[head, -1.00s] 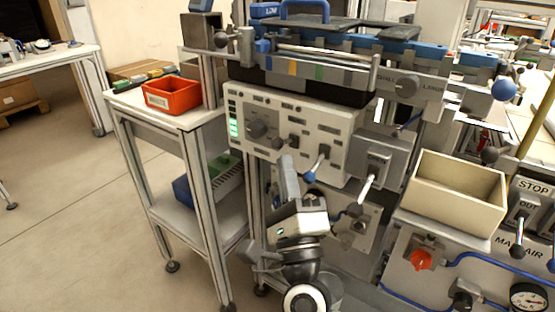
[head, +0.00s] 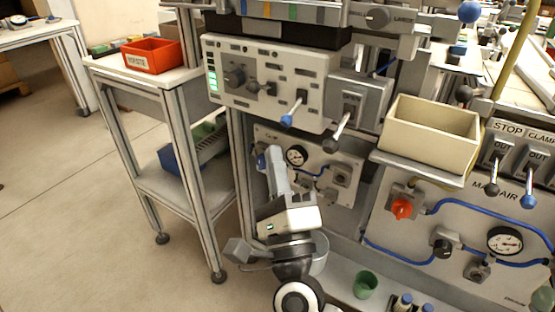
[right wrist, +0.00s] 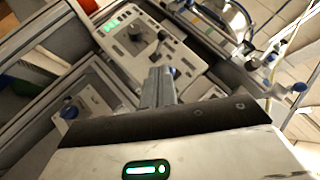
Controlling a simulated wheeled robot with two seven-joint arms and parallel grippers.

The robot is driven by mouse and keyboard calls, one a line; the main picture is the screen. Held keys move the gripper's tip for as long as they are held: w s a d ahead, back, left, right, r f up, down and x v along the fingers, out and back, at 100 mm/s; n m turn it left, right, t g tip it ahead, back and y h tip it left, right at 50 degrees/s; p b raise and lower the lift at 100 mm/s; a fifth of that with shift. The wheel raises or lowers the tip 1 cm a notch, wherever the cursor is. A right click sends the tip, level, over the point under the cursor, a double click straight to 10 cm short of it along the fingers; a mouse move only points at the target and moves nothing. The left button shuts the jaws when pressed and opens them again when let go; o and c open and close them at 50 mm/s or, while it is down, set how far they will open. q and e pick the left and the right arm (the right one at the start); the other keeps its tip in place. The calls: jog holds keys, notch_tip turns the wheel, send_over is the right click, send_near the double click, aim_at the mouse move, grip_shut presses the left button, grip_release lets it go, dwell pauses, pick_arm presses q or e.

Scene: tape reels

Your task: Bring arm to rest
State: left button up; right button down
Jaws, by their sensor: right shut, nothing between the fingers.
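My right gripper (head: 271,160) is in the lower middle of the head view, pointing up, in front of the lower panel with a gauge (head: 297,156). Its fingers are together with nothing between them. In the right wrist view its fingers (right wrist: 159,85) stand up in the middle, with the control panel (right wrist: 125,45) beyond them. The same control panel (head: 262,101), with knobs, levers and a green indicator, is above the gripper in the head view. I see a gap in the picture between the fingertips and this panel's lower edge. My left gripper is not in view.
A cream bin (head: 430,130) sits on a shelf at right, above the main air panel (head: 460,232) with blue hoses. A small table (head: 150,82) with a red bin (head: 152,55) stands at left. A green cup (head: 365,284) is low down. Open floor lies left.

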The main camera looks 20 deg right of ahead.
jog(key=shift+a+f, duration=0.1)
